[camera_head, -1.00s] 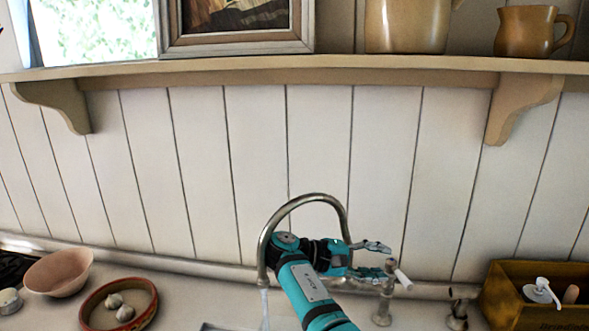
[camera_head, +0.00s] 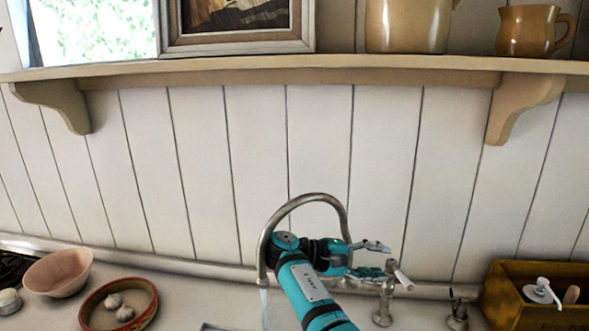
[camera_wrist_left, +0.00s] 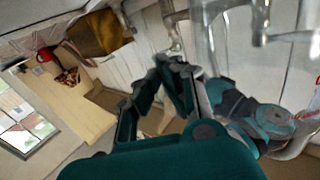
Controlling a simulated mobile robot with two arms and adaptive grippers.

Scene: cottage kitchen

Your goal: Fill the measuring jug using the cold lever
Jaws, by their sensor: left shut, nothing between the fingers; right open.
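In the head view, the curved metal tap (camera_head: 347,207) stands behind my right arm. A pale stream of water (camera_head: 264,302) shows below its spout. A lever with a white handle (camera_head: 403,280) sits on the tap body to the right. My right gripper (camera_head: 380,260) is open just left of this lever; I cannot tell whether it touches it. In the left wrist view, my left gripper (camera_wrist_left: 163,72) is shut with nothing between its fingers. A clear object with red print, apparently the measuring jug (camera_wrist_left: 299,116), shows at the right; its outline and water level are unclear.
A pink bowl (camera_head: 58,272) and a brown dish (camera_head: 150,300) with garlic (camera_head: 124,313) stand at the left. A wooden box (camera_head: 500,300) with a white pump bottle (camera_head: 543,291) stands at the right. A shelf (camera_head: 300,69) runs above. The counter between dish and tap is partly clear.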

